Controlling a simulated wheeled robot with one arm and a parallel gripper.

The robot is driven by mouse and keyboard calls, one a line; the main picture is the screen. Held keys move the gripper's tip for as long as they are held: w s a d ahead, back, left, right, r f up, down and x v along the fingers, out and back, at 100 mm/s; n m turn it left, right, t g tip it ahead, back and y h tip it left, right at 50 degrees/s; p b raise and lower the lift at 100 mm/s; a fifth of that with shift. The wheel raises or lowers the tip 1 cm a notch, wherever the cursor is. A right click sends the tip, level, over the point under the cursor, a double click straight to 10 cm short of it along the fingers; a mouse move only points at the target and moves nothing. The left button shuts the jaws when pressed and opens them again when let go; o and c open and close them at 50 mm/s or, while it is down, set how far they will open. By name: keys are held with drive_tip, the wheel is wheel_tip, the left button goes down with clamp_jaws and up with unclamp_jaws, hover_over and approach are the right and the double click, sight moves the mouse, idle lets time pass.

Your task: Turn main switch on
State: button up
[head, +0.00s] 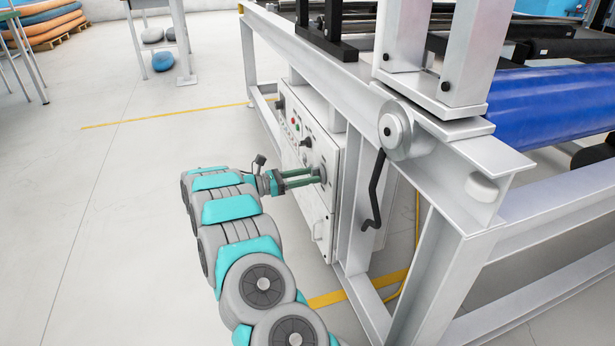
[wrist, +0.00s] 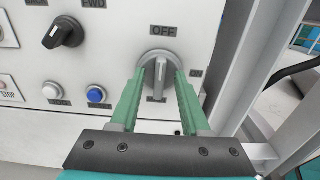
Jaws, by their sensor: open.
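The main switch (wrist: 158,78) is a grey rotary knob on the white control panel, under an "OFF" label, in the wrist view. Its handle points straight down in the picture. My gripper (wrist: 160,75) has its two green fingers open, one on each side of the knob. I cannot tell whether the fingers touch it. In the head view my gripper (head: 322,174) reaches the front of the control box (head: 312,150), and its fingertips hide most of the switch there.
Beside the switch are a black selector knob (wrist: 63,33), a blue button (wrist: 97,95) and a white button (wrist: 53,91). A metal frame post (wrist: 245,65) stands close on the right. A crank handle (head: 375,190) hangs from the frame. Open floor (head: 110,230) lies left.

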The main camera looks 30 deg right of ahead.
clamp_jaws()
idle(0.3)
idle(0.3)
